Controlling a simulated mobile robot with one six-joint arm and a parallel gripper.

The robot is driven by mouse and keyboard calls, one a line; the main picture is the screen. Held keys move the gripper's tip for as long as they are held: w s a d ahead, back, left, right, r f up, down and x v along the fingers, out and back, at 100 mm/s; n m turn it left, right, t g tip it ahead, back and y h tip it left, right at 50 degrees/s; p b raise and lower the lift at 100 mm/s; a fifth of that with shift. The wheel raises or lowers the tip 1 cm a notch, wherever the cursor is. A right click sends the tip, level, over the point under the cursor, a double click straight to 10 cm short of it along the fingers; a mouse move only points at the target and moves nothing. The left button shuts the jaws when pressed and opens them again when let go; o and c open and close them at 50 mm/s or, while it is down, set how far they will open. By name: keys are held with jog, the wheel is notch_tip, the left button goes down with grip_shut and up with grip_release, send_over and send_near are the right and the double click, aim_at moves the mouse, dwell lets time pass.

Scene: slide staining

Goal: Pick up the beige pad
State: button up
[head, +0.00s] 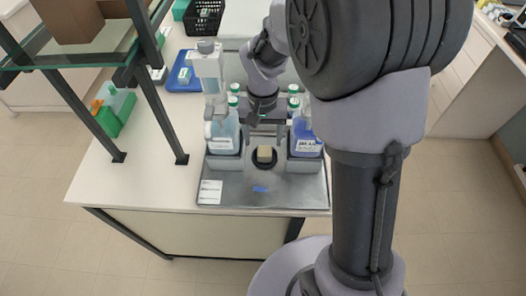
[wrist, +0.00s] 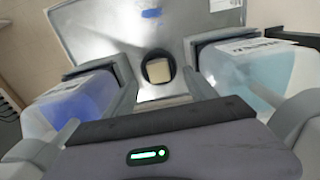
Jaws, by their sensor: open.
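The beige pad (head: 264,154) is a small block sitting in a dark round dish or recess (head: 258,164) on the metal tray. It also shows in the wrist view (wrist: 158,70), near the top middle. My gripper (head: 267,136) is above and behind the pad in the head view. In the wrist view its two fingers (wrist: 163,75) are spread apart, one to each side of the pad in the picture. Nothing is between them, and the pad appears apart from both. The exact height of the fingers above the pad is hard to tell.
A metal tray (head: 231,192) lies near the bench's front edge. Bottles with pale blue (head: 223,137) and darker blue (head: 304,140) liquid stand close on either side of my gripper. A shelf frame (head: 158,92) stands at left. The tray's front is mostly clear.

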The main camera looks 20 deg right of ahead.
aim_at(265, 153)
jog(key=f+b, duration=0.1)
jog(key=f, duration=0.1)
jog(key=f+b, duration=0.1)
jog(key=f, duration=0.1)
jog(key=f+b, duration=0.1)
jog(key=f, duration=0.1)
jog(key=shift+d+f, duration=0.25)
jog(key=shift+r, duration=0.1)
jog(key=shift+c, duration=0.8)
grip_shut()
notch_tip(265, 153, up, 4)
jog(key=p, duration=0.2)
jog(key=shift+r+p, duration=0.1)
jog(key=shift+p, duration=0.25)
jog(key=s+a, duration=0.2)
jog(key=s, duration=0.5)
jog(key=s+a+p, duration=0.1)
jog(key=s+a, duration=0.2)
jog(key=s, duration=0.5)
jog(key=shift+r+p, duration=0.3)
jog(key=shift+r, duration=0.1)
